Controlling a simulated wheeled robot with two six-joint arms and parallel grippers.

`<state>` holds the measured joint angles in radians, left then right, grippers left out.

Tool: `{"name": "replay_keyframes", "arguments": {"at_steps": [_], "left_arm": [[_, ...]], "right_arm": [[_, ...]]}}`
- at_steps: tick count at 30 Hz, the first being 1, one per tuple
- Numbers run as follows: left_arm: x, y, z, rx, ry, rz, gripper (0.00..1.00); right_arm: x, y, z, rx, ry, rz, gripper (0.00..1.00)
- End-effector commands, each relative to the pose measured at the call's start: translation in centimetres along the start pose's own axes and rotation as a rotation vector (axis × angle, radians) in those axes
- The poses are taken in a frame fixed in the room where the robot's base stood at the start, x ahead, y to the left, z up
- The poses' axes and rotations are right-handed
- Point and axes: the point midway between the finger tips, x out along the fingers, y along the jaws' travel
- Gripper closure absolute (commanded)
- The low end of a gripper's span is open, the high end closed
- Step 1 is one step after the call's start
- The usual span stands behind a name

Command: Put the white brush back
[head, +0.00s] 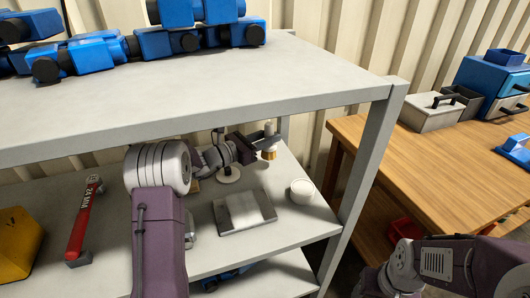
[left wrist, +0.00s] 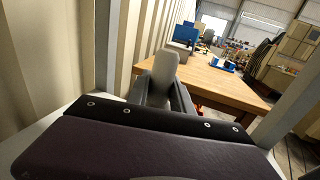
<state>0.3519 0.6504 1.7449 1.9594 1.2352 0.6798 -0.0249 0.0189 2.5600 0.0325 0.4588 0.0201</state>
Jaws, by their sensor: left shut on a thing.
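My left gripper (head: 261,142) reaches over the middle shelf and is shut on the white brush (head: 268,130). The brush is upright, its pale handle at the top and a gold-brown end below, held above the shelf. In the left wrist view the pale handle (left wrist: 165,66) stands between the dark fingers. A white cup (head: 301,191) stands on the shelf, in front and to the right of the brush, apart from it. My right gripper is out of view.
A grey metal plate (head: 232,216) lies on the middle shelf (head: 288,229). A red wrench (head: 84,222) and a yellow object (head: 17,243) are at the left. The top shelf (head: 200,85) hangs above, and a rack post (head: 366,175) stands right. A wooden table (head: 430,165) is beyond.

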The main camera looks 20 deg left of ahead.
Motion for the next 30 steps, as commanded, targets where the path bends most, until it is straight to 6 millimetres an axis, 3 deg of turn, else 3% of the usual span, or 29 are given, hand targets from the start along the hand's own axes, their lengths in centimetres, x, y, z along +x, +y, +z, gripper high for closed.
{"name": "replay_keyframes", "arguments": {"at_steps": [8,15,26,27,28,30], "left_arm": [[-1.1,0.7,-1.0,0.0,-0.001,-0.002,1.0],[-1.0,0.6,-4.8,-0.002,0.0,-0.001,1.0],[-1.0,0.6,-5.2,0.001,-0.001,-0.001,1.0],[-1.0,0.6,-5.1,0.001,0.0,-0.001,0.62],[-1.0,0.6,-5.0,0.001,0.0,-0.001,0.54],[-1.0,0.6,-5.0,0.001,0.0,-0.001,0.51]], "right_arm": [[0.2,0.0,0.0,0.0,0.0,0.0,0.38],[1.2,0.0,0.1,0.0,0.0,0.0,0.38],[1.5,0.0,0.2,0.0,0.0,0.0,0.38],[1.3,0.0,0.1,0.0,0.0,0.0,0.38],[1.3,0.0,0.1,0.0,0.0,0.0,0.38],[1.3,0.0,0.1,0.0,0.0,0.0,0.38]]}}
